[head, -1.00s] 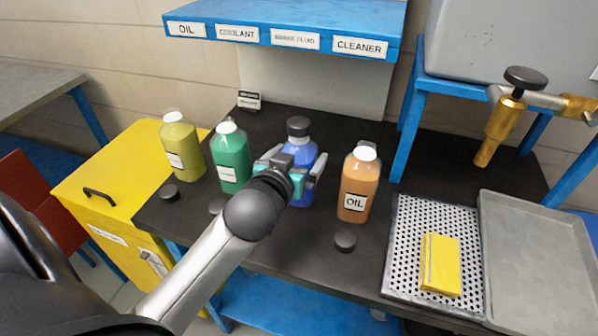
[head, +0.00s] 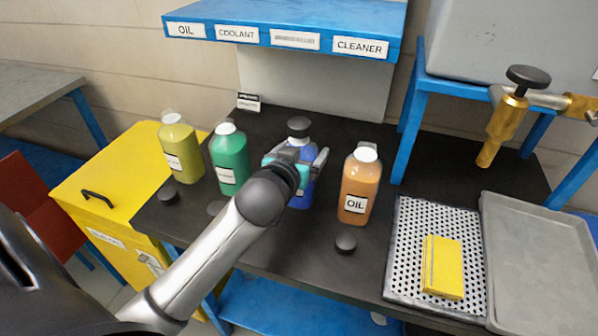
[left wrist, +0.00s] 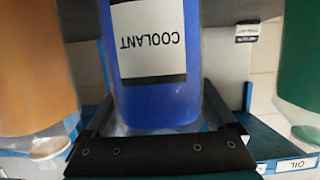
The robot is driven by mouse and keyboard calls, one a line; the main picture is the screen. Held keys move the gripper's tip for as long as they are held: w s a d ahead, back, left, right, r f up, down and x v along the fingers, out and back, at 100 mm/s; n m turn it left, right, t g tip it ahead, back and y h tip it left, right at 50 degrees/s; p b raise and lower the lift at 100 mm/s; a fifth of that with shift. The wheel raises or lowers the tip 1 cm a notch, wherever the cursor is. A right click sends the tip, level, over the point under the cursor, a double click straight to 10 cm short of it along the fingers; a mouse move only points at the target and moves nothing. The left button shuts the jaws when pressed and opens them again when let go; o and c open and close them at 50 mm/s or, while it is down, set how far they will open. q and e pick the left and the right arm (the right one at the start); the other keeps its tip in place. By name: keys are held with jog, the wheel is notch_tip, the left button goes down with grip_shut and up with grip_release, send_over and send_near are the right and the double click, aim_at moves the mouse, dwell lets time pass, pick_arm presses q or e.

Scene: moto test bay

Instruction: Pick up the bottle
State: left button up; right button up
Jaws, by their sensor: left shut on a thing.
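The blue bottle (head: 301,192) with a dark cap stands upright on the dark bench, between the green and orange bottles. My left gripper (head: 297,160) is around its upper body and shut on it; my wrist hides part of its front. In the left wrist view the blue bottle (left wrist: 165,103) sits between the dark fingers, its COOLANT label appearing upside down. My right gripper is not in view.
A green bottle (head: 229,160) and a yellow-green bottle (head: 181,148) stand to the left, an orange OIL bottle (head: 360,188) close right. Dark round caps (head: 345,243) lie in front. A blue shelf (head: 290,15) overhangs the back. A perforated tray (head: 408,240) holds a yellow cloth.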

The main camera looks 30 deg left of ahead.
pick_arm(q)
grip_shut()
jog(key=shift+r, duration=0.1)
jog(key=shift+r, duration=0.1)
